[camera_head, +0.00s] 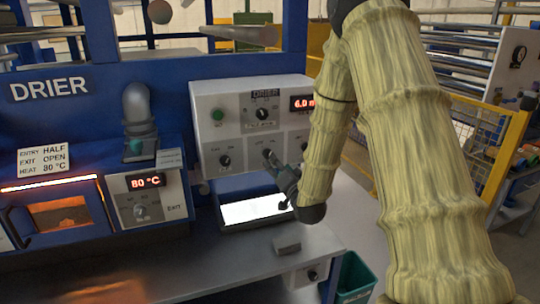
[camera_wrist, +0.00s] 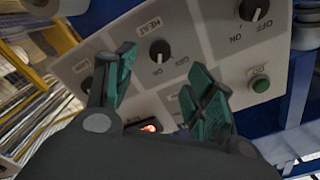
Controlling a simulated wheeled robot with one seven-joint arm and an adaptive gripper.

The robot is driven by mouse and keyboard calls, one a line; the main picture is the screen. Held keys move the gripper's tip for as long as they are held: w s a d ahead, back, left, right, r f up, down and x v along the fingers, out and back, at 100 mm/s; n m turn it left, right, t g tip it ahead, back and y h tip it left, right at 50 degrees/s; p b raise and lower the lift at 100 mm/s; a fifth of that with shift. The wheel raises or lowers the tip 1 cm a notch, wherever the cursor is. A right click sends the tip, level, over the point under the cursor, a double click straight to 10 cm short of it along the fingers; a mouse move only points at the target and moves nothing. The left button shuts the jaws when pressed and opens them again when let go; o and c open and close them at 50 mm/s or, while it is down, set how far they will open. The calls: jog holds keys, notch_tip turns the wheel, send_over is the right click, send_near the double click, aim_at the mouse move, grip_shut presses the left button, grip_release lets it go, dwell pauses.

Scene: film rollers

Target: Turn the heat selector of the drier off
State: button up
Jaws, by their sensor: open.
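The drier's white control panel (camera_head: 241,135) carries several dark knobs. In the wrist view the heat selector (camera_wrist: 160,50) is a round dark knob under a HEAT label, with OFF and ON marked beside it. Its pale pointer mark faces down in that picture, seemingly toward ON. My gripper (camera_wrist: 159,70) is open and empty, its green fingers spread on either side of the heat selector, whose face is clear in view. I cannot tell how far the fingertips are from the panel. In the head view my gripper (camera_head: 282,172) is at the lower middle of the panel, partly hiding that knob.
Another OFF/ON knob (camera_wrist: 255,10) and a green button (camera_wrist: 260,83) sit near the heat selector. A lit white screen (camera_head: 252,209) is below the panel. A small grey block (camera_head: 287,244) lies on the metal bench (camera_head: 205,262). A yellow fence (camera_head: 487,150) stands at right.

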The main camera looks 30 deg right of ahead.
aim_at(268, 154)
jog(key=p+x, duration=0.3)
jog(key=x, duration=0.5)
jog(key=shift+w, duration=0.3)
jog(key=c, duration=1)
